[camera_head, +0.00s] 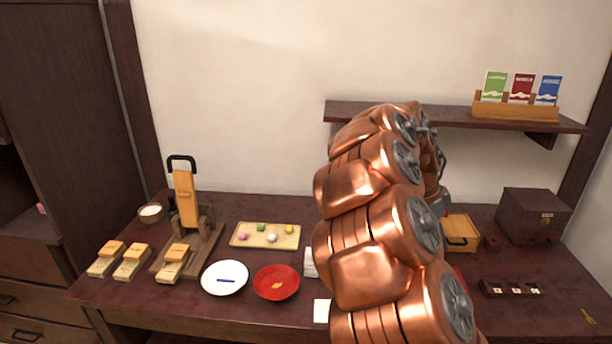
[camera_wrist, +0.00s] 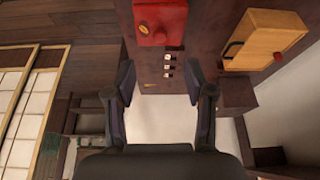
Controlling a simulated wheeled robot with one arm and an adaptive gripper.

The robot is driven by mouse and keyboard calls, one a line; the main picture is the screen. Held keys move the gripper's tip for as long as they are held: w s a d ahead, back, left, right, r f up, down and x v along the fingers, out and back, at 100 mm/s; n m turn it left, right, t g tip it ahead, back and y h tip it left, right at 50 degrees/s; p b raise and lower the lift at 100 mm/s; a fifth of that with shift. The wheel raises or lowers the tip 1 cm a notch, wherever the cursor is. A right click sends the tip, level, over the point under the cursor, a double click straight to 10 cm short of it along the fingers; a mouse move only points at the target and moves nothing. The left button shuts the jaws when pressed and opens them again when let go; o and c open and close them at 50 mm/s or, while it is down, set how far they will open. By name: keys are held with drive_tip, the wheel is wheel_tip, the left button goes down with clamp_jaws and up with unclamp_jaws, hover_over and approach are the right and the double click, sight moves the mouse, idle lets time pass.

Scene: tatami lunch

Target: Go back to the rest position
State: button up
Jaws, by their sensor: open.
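My gripper (camera_wrist: 160,80) shows in the wrist view with its two dark fingers spread wide apart. It is open, and nothing is held between the fingers. Beyond the fingertips, the wrist view shows a red box (camera_wrist: 160,35), a wooden box (camera_wrist: 265,42) with a dark handle and a dark strip with small white pieces (camera_wrist: 168,66). In the head view my copper arm rises in front of the table's right half and mostly hides my gripper.
The dark table (camera_head: 110,293) carries a white plate (camera_head: 225,286), a red plate (camera_head: 277,288), a tray of sweets (camera_head: 264,245) and a wooden press (camera_head: 185,200). A dark chest (camera_head: 533,216) stands at the right. A wall shelf (camera_head: 455,119) runs behind my arm.

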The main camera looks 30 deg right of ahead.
drive_tip(key=s+a+r+n+y+p, duration=0.1)
drive_tip(key=a+r+n, duration=0.15)
drive_tip(key=a, duration=0.45)
drive_tip(key=s+a+r+n+t+p, duration=0.1)
drive_tip(key=s+a+n+p, duration=0.1)
drive_tip(key=a+n, duration=0.35)
drive_tip(key=s+a+r+n+y+p, duration=0.1)
drive_tip(key=a+r+n, duration=0.1)
drive_tip(key=a, duration=0.6)
drive_tip(key=s+a+n+y+p, duration=0.1)
drive_tip(key=s+a+n+p, duration=0.1)
drive_tip(key=s+a+n, duration=0.4)
drive_tip(key=s+a+f+n+y+p, duration=0.1)
drive_tip(key=s+a+n+p, duration=0.1)
drive_tip(key=s+a+n, duration=0.4)
drive_tip(key=a+n, duration=0.2)
drive_tip(key=a, duration=0.3)
drive_tip(key=shift+s+a+f+g, duration=0.25)
drive_tip(key=shift+s+f+g, duration=0.05)
drive_tip(key=shift+s, duration=0.1)
